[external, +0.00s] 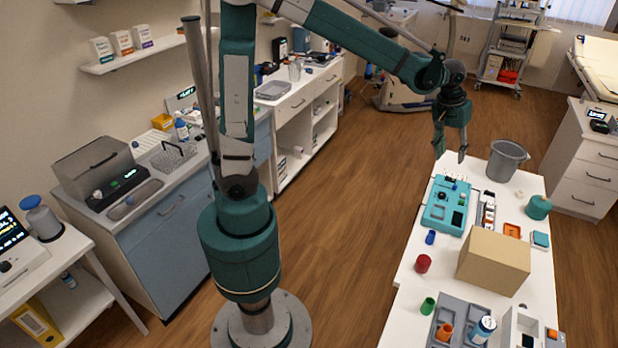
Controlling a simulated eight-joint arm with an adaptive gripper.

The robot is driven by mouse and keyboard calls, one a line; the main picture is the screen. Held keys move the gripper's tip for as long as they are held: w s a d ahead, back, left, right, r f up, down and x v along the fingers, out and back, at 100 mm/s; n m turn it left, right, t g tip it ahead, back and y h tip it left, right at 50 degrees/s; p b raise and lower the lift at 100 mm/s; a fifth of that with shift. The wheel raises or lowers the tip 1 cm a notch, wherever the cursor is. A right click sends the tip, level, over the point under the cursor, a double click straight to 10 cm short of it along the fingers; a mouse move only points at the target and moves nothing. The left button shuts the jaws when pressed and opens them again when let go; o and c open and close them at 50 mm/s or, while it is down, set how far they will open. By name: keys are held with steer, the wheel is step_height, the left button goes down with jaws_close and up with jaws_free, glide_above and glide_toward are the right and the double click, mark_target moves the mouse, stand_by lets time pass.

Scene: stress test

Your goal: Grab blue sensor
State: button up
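A small blue object (430,237) lies on the white table (405,290), near its left edge. It may be the blue sensor, but it is too small to tell. My gripper (450,152) hangs pointing down over the far end of the table. Its two fingers are apart with nothing seen between them. The gripper is farther back than the blue object and above the far end of a teal tray-like device (437,215).
A grey bucket (507,160) stands right of my gripper. A cardboard box (493,262), a red cup (423,263) and a green cup (428,306) stand nearer. A teal pot (538,207) is at the right edge. A grey tray (447,309) holds a bottle and an orange cup.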

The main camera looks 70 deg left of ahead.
steer(key=w+d+f+n+g, duration=0.2)
steer(key=w+d+f, duration=0.6)
steer(key=w+f, duration=0.15)
steer(key=n, duration=0.2)
glide_above(489, 228)
steer(key=a, duration=0.1)
steer(key=shift+g+y, duration=0.3)
steer(key=shift+g, duration=0.1)
step_height(489, 228, down, 11)
steer(key=shift+s+r+p, duration=0.1)
steer(key=shift+r+p, duration=0.05)
steer(key=shift+p, duration=0.25)
steer(key=shift+d+f, duration=0.3)
steer(key=shift+f, duration=0.2)
steer(key=shift+f, duration=1.3)
steer(key=shift+f, duration=0.1)
steer(key=shift+d+f+b, duration=0.1)
steer(key=shift+f+b, duration=0.3)
steer(key=shift+f, duration=2.1)
